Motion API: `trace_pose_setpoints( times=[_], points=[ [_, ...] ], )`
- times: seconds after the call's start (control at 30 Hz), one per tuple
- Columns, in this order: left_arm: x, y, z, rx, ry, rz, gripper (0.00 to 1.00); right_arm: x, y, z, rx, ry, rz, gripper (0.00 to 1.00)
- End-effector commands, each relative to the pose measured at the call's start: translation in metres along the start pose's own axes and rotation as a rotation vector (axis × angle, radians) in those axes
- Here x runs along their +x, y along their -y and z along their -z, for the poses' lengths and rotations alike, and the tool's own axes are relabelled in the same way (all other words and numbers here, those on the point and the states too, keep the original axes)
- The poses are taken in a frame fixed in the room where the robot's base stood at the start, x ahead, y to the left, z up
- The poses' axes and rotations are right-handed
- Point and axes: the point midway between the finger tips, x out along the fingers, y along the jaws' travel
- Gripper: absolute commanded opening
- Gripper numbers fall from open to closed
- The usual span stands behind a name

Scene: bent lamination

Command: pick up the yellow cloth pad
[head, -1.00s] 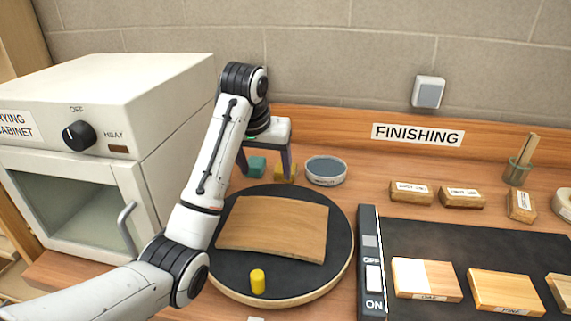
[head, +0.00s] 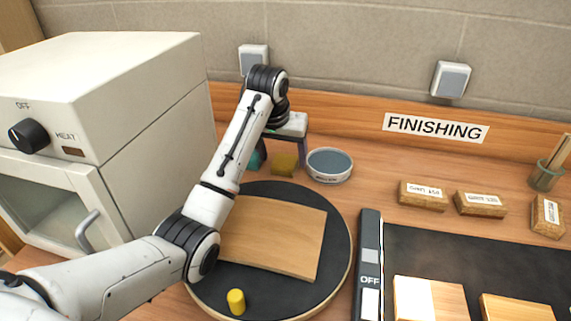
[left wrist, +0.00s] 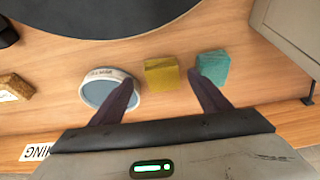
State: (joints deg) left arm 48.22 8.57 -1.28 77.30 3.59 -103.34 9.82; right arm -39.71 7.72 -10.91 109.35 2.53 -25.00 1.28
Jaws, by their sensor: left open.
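The yellow cloth pad (head: 285,164) is a small dull-yellow block on the wooden bench, behind the round black turntable. It also shows in the left wrist view (left wrist: 161,74). My left gripper (head: 280,165) is open above the bench at the pad. In the left wrist view its two dark fingers (left wrist: 160,80) are apart, with the pad between and just beyond their tips. I cannot tell whether the fingers touch anything. A teal pad (left wrist: 213,67) sits close by one finger, and a round dish (left wrist: 112,75) by the other. My right gripper is not in view.
The black turntable (head: 265,296) bears a bent wooden board (head: 270,236) and a yellow cylinder (head: 236,301). A white drying cabinet (head: 165,130) stands at left. The dish of grey-blue contents (head: 330,165) is right of the pad. Labelled blocks (head: 423,195) lie further right.

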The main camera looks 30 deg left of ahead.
Motion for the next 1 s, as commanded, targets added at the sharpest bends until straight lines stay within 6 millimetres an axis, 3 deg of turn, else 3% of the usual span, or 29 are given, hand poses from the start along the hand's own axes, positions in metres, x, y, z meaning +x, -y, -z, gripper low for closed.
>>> trace_pose_setpoints(
  times=[0.2, 0.5, 0.77, 1.0],
  points=[
    [0.030, 0.003, 0.002, 0.000, 0.003, 0.000, 0.70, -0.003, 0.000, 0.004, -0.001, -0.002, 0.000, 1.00],
    [0.035, 0.003, 0.002, 0.000, 0.000, 0.000, 0.70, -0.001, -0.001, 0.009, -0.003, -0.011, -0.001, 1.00],
    [0.035, 0.003, 0.002, 0.000, 0.000, 0.000, 0.27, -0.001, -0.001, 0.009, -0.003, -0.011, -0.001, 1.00],
    [0.034, 0.003, 0.002, 0.000, -0.001, 0.000, 0.26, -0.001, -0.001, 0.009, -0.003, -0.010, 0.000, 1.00]
  ],
)
